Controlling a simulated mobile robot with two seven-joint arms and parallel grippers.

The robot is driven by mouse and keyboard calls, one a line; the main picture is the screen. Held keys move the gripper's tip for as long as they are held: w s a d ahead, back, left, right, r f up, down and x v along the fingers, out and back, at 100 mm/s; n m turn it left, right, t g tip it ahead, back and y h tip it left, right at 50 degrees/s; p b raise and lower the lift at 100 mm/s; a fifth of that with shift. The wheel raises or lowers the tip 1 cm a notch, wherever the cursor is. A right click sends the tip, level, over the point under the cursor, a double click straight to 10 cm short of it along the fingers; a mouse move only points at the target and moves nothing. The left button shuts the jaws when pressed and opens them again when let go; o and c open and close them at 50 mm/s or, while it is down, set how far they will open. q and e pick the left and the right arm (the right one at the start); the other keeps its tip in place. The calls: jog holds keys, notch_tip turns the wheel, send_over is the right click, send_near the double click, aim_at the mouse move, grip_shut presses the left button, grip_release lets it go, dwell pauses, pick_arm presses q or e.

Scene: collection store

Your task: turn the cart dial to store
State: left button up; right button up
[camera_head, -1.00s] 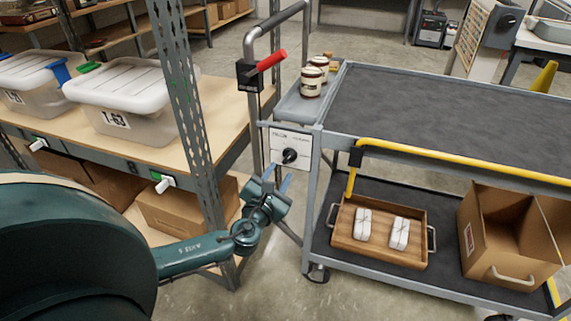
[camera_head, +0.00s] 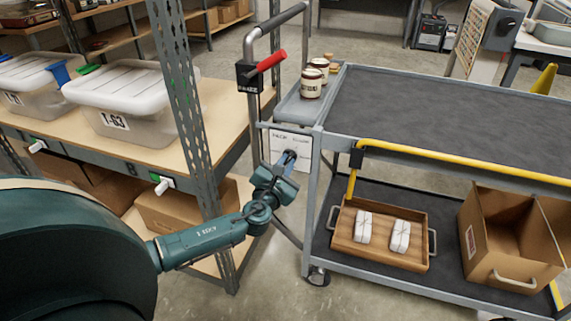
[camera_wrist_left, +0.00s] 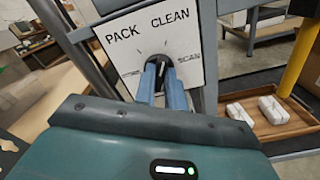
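The cart dial is a black knob (camera_wrist_left: 162,68) on a white panel (camera_head: 292,142) at the cart's left end. In the left wrist view the panel reads PACK and CLEAN at the top and SCAN at the right; a small label at the left is too blurred to read. My left gripper (camera_head: 288,159) reaches the panel from below left. In the left wrist view its two blue fingers (camera_wrist_left: 161,84) lie close on both sides of the knob, which fills the narrow gap. The fingers partly hide the knob, so its pointing direction is unclear. My right gripper is not in view.
The grey cart (camera_head: 430,110) has a yellow rail (camera_head: 460,162), a red-gripped lever (camera_head: 271,60) and jars (camera_head: 311,82) at its left end. A wooden tray (camera_head: 378,256) and a cardboard box (camera_head: 505,245) sit on its lower shelf. A rack post (camera_head: 185,110) stands left of my gripper.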

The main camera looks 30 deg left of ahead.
pick_arm(q)
grip_shut()
